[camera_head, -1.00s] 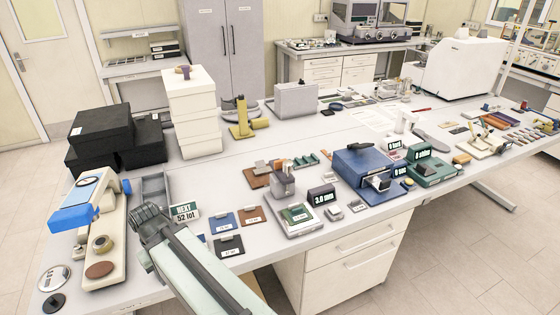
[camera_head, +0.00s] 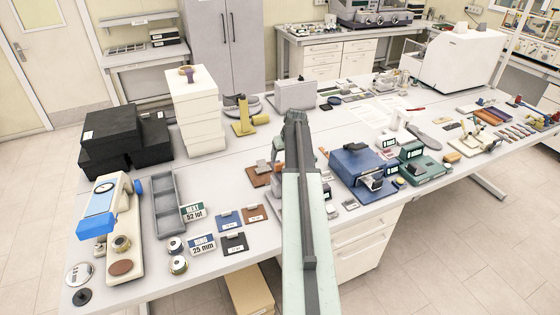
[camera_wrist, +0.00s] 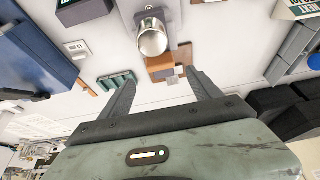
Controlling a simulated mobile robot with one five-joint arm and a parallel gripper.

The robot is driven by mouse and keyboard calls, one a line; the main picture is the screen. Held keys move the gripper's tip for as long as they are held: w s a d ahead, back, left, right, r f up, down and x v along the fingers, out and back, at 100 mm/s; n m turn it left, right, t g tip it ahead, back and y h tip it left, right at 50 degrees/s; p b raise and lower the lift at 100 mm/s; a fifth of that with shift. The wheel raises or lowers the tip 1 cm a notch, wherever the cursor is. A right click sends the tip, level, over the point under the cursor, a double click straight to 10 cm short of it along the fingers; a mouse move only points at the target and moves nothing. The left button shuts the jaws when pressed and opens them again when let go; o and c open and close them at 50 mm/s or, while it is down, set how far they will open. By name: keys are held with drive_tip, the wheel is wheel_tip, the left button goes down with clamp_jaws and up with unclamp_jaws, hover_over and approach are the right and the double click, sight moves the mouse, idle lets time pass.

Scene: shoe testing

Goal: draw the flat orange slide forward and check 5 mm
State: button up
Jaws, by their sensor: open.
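A flat orange-brown plate with a small grey block (camera_head: 258,178) lies left of my arm in the head view. An orange-brown block (camera_wrist: 160,65) shows in the wrist view, beyond my fingertips; I cannot tell for sure that it is the slide. My gripper (camera_wrist: 161,76) is open and empty, its fingers spread above the table. A shiny metal cylinder (camera_wrist: 151,38) on a grey base stands near the orange-brown block. In the head view my arm hides the gripper and most of the gauge area. I cannot read any 5 mm display.
A blue box device (camera_head: 357,168) and a green one (camera_head: 421,170) stand right of my arm. A green ribbed piece (camera_wrist: 117,80) lies near one finger. White stacked boxes (camera_head: 198,120) stand behind.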

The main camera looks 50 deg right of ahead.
sight(281, 164)
drive_tip(key=b+x, duration=0.7)
drive_tip(key=x, duration=0.1)
drive_tip(key=shift+a, duration=0.1)
drive_tip(key=shift+r, duration=0.1)
drive_tip(key=shift+s, duration=0.1)
clamp_jaws()
